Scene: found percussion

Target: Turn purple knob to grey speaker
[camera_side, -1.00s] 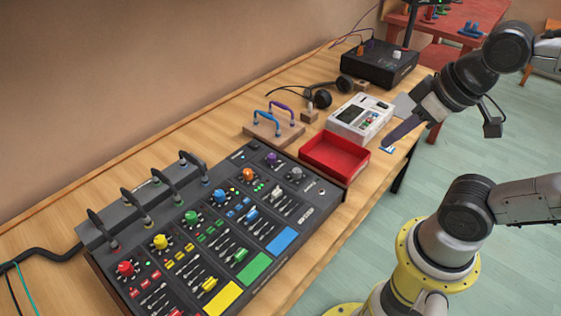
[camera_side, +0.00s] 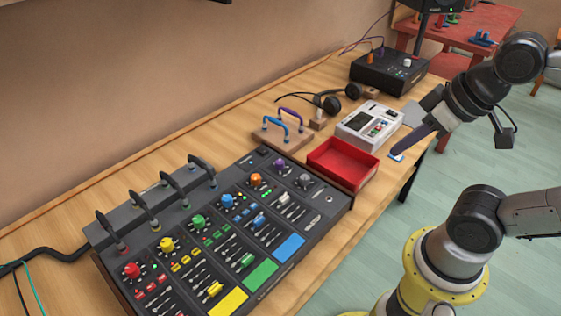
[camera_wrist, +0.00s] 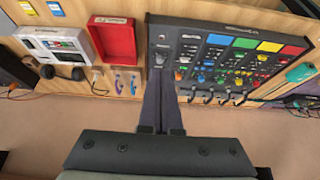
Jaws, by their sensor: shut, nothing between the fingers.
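A purple knob (camera_side: 281,167) sits near the far end of the dark mixer (camera_side: 262,152), beside a grey knob (camera_side: 303,180). My gripper (camera_side: 405,149) is shut and empty, right of the red tray in the side view, well away from the purple knob. The purple knob is not clear in that view. A dark speaker-like box (camera_side: 432,5) is cut off at the top of the side view; I cannot tell whether it is the grey speaker.
The red tray (camera_side: 343,163) stands beside the mixer. Behind are a white device (camera_side: 369,124), a wooden board (camera_side: 282,138) with blue and purple handles, headphones (camera_side: 332,104) and a black box (camera_side: 388,72) with cables. Several dark levers (camera_side: 172,190) rise along the mixer's wall side.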

